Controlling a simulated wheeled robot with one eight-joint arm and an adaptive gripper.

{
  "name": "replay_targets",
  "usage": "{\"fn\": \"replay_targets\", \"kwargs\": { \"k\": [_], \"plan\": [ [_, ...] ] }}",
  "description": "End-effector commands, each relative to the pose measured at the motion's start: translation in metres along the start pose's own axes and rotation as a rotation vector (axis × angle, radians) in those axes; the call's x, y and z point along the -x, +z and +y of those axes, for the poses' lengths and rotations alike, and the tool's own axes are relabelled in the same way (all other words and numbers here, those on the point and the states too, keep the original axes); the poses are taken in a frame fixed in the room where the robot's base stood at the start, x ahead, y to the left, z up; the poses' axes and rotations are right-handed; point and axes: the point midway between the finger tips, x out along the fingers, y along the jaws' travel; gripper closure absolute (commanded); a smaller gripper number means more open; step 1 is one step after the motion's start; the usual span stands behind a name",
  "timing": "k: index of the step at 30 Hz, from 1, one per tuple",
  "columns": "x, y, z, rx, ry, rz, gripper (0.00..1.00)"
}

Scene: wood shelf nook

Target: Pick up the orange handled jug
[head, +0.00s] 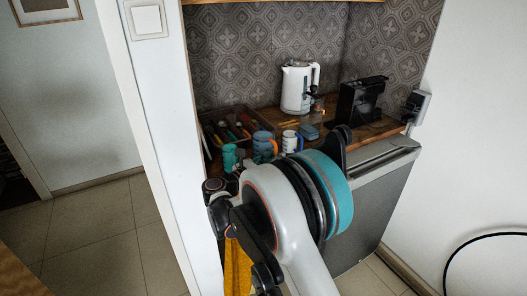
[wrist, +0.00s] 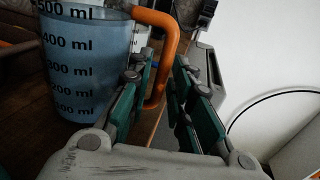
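The jug is a translucent blue measuring cup with ml marks and an orange handle. In the wrist view the jug (wrist: 85,65) stands upright at the left, and its orange handle (wrist: 170,45) reaches into the gap between my fingertips. My gripper (wrist: 163,78) is open, with green pads on both sides of the handle's lower part. I see a gap on the right side; contact on the left is unclear.
A utensil tray (head: 207,132), white kettle (head: 296,88) and black coffee machine (head: 358,104) stand on the wooden counter (head: 380,128). A white wall is at the right.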

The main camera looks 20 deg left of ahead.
Motion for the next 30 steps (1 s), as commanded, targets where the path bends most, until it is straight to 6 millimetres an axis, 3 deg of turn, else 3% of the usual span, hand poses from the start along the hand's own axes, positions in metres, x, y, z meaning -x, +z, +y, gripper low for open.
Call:
{"fn": "replay_targets", "kwargs": {
  "k": [7,10,23,30],
  "plan": [
    [-0.004,0.001,0.0,0.0,0.001,0.0,0.8],
    [-0.004,0.001,0.0,0.0,0.001,0.0,1.0],
    [-0.003,0.002,0.0,0.0,0.001,-0.001,1.0],
    [-0.003,0.017,0.0,0.0,0.001,-0.001,1.0]
  ]
}}
